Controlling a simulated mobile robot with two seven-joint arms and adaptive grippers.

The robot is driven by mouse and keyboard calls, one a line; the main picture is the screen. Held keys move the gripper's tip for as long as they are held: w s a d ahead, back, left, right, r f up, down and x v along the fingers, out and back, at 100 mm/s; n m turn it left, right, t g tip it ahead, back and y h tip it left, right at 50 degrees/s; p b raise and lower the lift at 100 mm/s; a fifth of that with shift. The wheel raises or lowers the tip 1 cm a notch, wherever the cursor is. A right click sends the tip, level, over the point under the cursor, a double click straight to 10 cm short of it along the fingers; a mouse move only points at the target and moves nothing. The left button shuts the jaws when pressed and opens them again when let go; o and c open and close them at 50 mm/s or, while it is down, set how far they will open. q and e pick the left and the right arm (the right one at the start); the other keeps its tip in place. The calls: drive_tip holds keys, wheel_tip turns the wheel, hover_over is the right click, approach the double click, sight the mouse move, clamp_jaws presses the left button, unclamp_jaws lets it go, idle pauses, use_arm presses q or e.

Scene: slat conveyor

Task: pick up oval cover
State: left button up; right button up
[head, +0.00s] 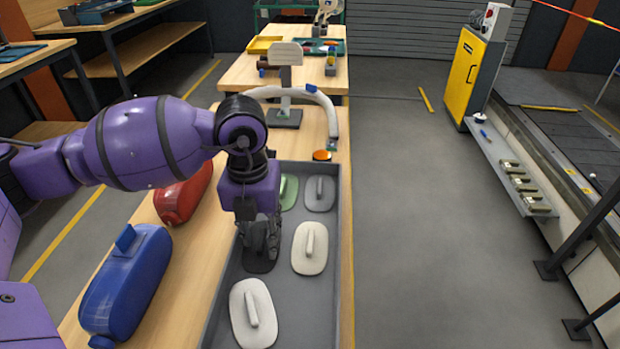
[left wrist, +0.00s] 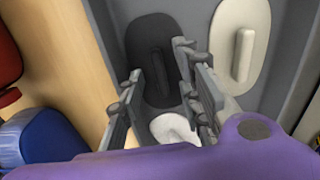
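Several oval covers with raised bar handles lie in a long grey tray (head: 333,230): a near white one (head: 240,318), a cream one (head: 309,262), a grey one (head: 320,205), a green one (head: 288,193) and a black one (head: 258,266). My left gripper (head: 262,250) points down over the black cover and partly hides it. In the left wrist view the black cover (left wrist: 137,42) lies beyond the fingers (left wrist: 160,72), which are apart with nothing between them. A white cover (left wrist: 240,32) shows to the right there. My right gripper is not in view.
A blue case (head: 130,285) and a red case (head: 182,198) stand on the wooden bench left of the tray. A stand with a curved white arm (head: 300,92) is behind the tray.

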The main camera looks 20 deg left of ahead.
use_arm(q)
drive_tip(key=c, duration=0.8)
clamp_jaws()
drive_tip(key=shift+r, duration=0.15)
